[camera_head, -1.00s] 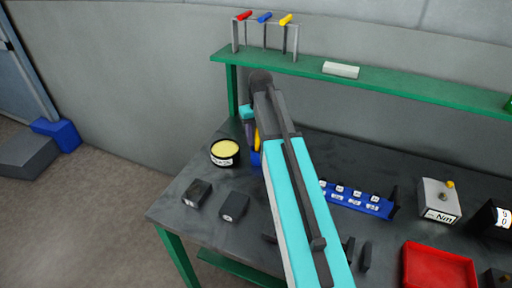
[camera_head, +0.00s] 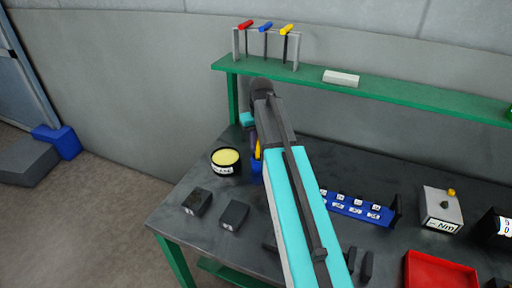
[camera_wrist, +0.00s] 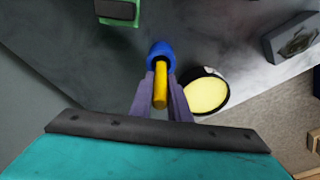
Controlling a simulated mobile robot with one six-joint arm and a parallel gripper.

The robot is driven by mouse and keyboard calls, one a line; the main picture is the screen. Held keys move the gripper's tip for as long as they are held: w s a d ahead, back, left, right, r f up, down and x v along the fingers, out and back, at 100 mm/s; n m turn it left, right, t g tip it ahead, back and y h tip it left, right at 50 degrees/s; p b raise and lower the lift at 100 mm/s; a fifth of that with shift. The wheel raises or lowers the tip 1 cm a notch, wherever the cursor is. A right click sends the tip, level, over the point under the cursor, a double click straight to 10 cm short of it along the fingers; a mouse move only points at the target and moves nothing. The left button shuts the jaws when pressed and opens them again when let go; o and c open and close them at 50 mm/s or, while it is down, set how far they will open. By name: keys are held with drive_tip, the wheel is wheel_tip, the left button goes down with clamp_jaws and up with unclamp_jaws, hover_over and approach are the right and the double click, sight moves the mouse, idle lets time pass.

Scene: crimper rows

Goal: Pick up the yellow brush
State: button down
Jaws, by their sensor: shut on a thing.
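The yellow brush (camera_wrist: 160,85) shows as a yellow handle between my fingers in the wrist view. Its far end meets a blue cup-like thing (camera_wrist: 160,50); whether it stands inside it or the blue is part of the brush, I cannot tell. My gripper (camera_wrist: 161,80) is shut on the yellow handle, one finger on each side. In the head view a strip of the yellow brush (camera_head: 258,150) shows beside my arm, above a bit of blue (camera_head: 256,167). My arm hides most of the gripper there.
A round tub with a pale yellow top (camera_head: 226,160) stands close to the left. Two dark blocks (camera_head: 234,214) lie nearer the table's front left. A blue rack (camera_head: 360,210), a grey box (camera_head: 441,209) and a red tray (camera_head: 438,270) are right. A green shelf (camera_head: 400,98) runs behind.

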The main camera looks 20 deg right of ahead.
wheel_tip(320, 180, up, 9)
drive_tip(key=shift+r+b, duration=0.15)
drive_tip(key=shift+b, duration=1.05)
drive_tip(key=shift+r, duration=0.2)
